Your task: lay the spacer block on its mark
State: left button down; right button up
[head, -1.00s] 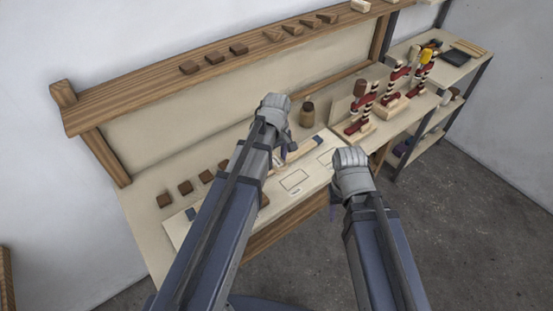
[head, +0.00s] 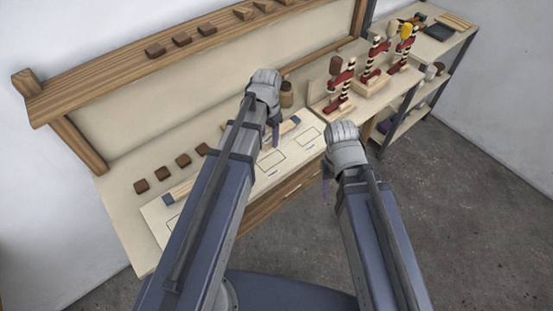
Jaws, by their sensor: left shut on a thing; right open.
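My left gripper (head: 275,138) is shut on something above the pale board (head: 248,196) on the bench. The hand and arm hide what it holds, so I cannot make out the spacer block. Thin outlined rectangles mark the board: one mark (head: 271,160) lies just below the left fingers in the picture, another mark (head: 308,137) further right. I cannot tell which belongs to the spacer block. My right gripper (head: 326,188) is open and empty, in front of the bench's front edge.
A wooden strip with blue ends (head: 290,127) lies along the board's back, partly behind my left arm. Several brown blocks (head: 162,173) stand left. A wooden shelf (head: 200,50) runs above.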

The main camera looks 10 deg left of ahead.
aim_at(271, 161)
pick_arm(q)
jog(key=shift+w+d+m, duration=0.15)
jog(key=shift+d+m, duration=0.15)
jog(key=shift+m, duration=0.7)
pick_arm(e)
jog(key=shift+w+d, duration=0.2)
jog(key=shift+d, duration=0.1)
pick_arm(q)
notch_tip(271, 161, down, 10)
jog(key=b, duration=1)
jog(key=shift+f, duration=0.1)
pick_arm(e)
notch_tip(271, 161, down, 10)
pick_arm(q)
jog(key=c, duration=0.7)
grip_release()
jog(key=shift+f, duration=0.1)
jog(key=o, duration=0.5)
jog(key=shift+c, duration=0.2)
pick_arm(e)
jog(key=shift+f, duration=0.1)
